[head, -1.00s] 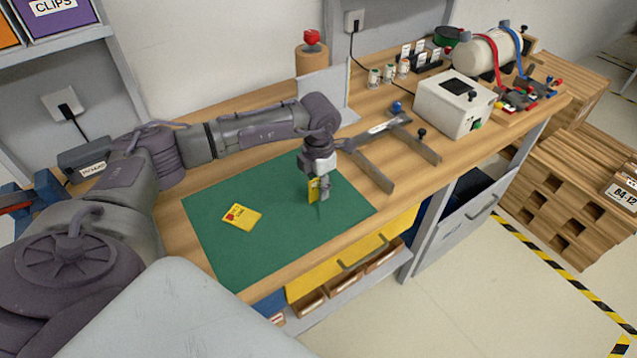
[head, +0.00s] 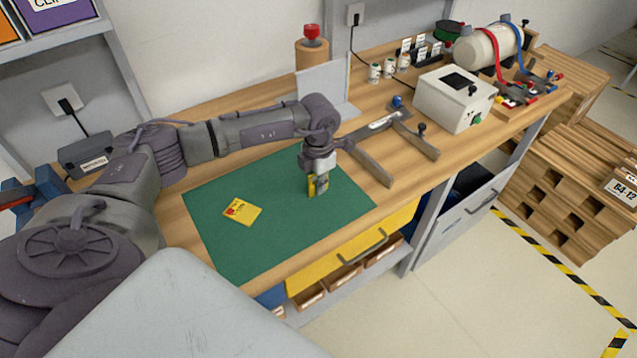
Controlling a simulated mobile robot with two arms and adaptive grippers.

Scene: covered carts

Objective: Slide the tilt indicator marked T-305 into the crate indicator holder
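My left gripper (head: 318,186) points down over the right part of the green mat. It is closed on a small yellow indicator (head: 311,185), which shows as a narrow strip beside the fingers. Its marking cannot be read. A second yellow indicator (head: 243,211) with a red spot lies flat on the mat, left of the gripper; its text is too small to read. I cannot make out a crate indicator holder. A labelled wooden crate (head: 606,190) stands at the right edge, far from the gripper. My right gripper is not in view.
The green mat (head: 225,250) lies on the wooden bench. Right of the gripper is a grey forked fixture (head: 372,165); beyond it are a white box (head: 450,103) and a strapped cylinder (head: 485,48). A grey upright panel (head: 322,85) stands behind. The mat's middle is free.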

